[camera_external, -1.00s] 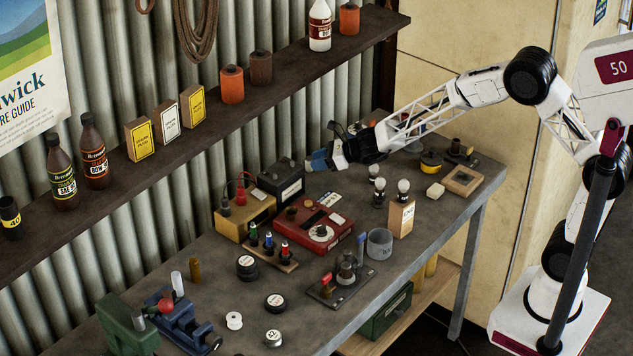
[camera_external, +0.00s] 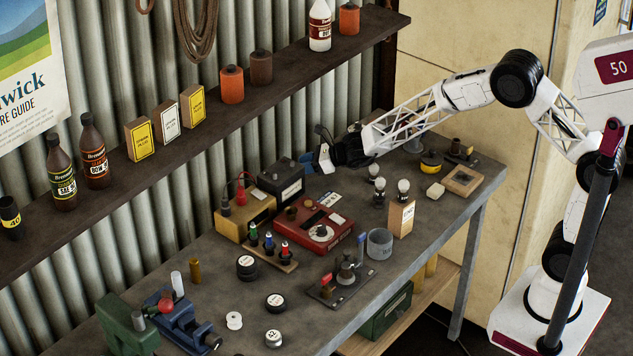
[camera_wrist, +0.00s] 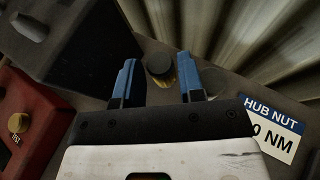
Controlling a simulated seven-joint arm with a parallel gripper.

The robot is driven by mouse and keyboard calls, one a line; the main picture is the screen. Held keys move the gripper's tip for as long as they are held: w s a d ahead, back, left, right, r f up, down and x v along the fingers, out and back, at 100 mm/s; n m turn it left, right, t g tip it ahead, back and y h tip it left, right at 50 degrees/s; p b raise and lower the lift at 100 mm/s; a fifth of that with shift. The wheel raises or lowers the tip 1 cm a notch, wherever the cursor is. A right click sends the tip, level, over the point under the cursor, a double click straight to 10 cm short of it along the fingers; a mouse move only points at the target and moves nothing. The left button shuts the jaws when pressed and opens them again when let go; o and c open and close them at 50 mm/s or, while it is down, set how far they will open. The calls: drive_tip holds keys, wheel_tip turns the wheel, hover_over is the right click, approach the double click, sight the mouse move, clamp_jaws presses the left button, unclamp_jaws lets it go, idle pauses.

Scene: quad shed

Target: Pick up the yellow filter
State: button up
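A small cylinder with a dark top and a yellowish side (camera_wrist: 161,70) stands beyond my fingertips in the wrist view. It is in line with the gap between them. It looks like the yellow filter, though its colour is dim there. My gripper (camera_wrist: 157,80) is open, with its two blue fingers apart and nothing visibly held. In the external view my gripper (camera_external: 311,164) is low at the back of the bench, by the corrugated wall. I cannot make out the cylinder there. I cannot tell how far the fingertips are from it.
A dark battery-like box (camera_external: 282,182) stands just left of my gripper, with a red case (camera_external: 313,224) in front. A hub nut card (camera_wrist: 274,128) lies to the right in the wrist view. A shelf (camera_external: 255,110) runs above. A black-and-yellow round item (camera_external: 432,162) sits further right.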

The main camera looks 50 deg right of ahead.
drive_tip(key=shift+w+a+f, duration=0.25)
drive_tip(key=shift+w+a, duration=0.15)
drive_tip(key=shift+w, duration=0.1)
drive_tip(key=c, duration=0.6)
drive_tip(key=shift+o, duration=0.2)
drive_tip(key=shift+r, duration=0.2)
wheel_tip(320, 180, up, 10)
drive_tip(key=shift+f, duration=0.15)
idle(0.3)
idle(0.4)
